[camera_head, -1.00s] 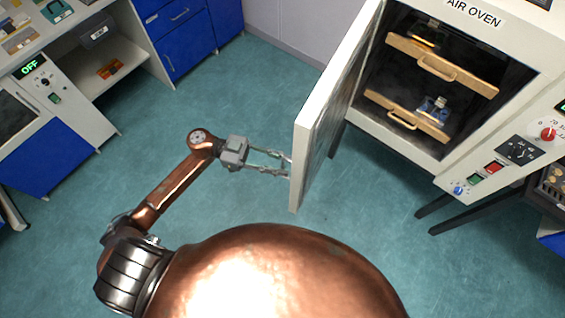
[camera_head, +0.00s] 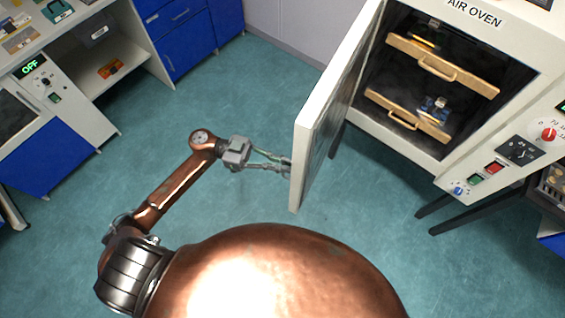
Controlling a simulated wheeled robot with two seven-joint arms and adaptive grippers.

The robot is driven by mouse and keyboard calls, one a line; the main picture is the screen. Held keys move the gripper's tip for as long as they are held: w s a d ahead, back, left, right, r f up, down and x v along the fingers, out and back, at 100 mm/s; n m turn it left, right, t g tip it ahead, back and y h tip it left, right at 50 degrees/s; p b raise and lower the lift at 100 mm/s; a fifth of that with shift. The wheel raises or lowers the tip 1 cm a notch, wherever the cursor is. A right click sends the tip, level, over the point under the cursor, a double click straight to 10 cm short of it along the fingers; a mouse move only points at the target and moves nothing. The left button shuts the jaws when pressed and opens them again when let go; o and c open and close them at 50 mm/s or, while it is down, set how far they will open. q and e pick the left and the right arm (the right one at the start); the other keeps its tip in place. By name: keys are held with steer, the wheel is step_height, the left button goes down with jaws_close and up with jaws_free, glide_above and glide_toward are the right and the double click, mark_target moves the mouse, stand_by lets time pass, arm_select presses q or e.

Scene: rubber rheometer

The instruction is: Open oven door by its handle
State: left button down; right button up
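The air oven's door (camera_head: 318,125) stands wide open, swung out to the left of the oven (camera_head: 480,120). Its free edge faces me and its inner face is turned to the oven. My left gripper (camera_head: 286,164) comes in from the left, with its fingertips at the outer side of the door near the free edge. The door handle is not clearly visible there; the fingertips and the door's edge obscure that spot. I cannot tell whether the fingers grip it. My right gripper is not in view.
Inside the oven are two wooden drawer-like shelves (camera_head: 440,66) with small items on them. A control panel with a red knob (camera_head: 549,135) is at the right. Blue cabinets (camera_head: 180,35) and a bench stand at the left. The floor (camera_head: 225,100) between is clear.

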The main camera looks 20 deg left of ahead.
arm_select(q)
steer(key=shift+w+a, duration=0.1)
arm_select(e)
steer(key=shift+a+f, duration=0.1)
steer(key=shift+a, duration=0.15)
arm_select(q)
steer(key=w+a+m+g+b, duration=0.1)
steer(key=w+a+g+b, duration=0.1)
steer(key=a, duration=1)
steer(key=w+b, duration=0.1)
steer(key=w, duration=0.1)
steer(key=shift+w+a+g, duration=0.3)
steer(key=shift+w+a, duration=0.05)
steer(key=shift+w, duration=0.05)
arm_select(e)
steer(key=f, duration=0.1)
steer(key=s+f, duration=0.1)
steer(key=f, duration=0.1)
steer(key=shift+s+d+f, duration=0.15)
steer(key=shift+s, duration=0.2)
arm_select(q)
steer(key=shift+f, duration=0.1)
steer(key=c, duration=2.1)
jaws_free()
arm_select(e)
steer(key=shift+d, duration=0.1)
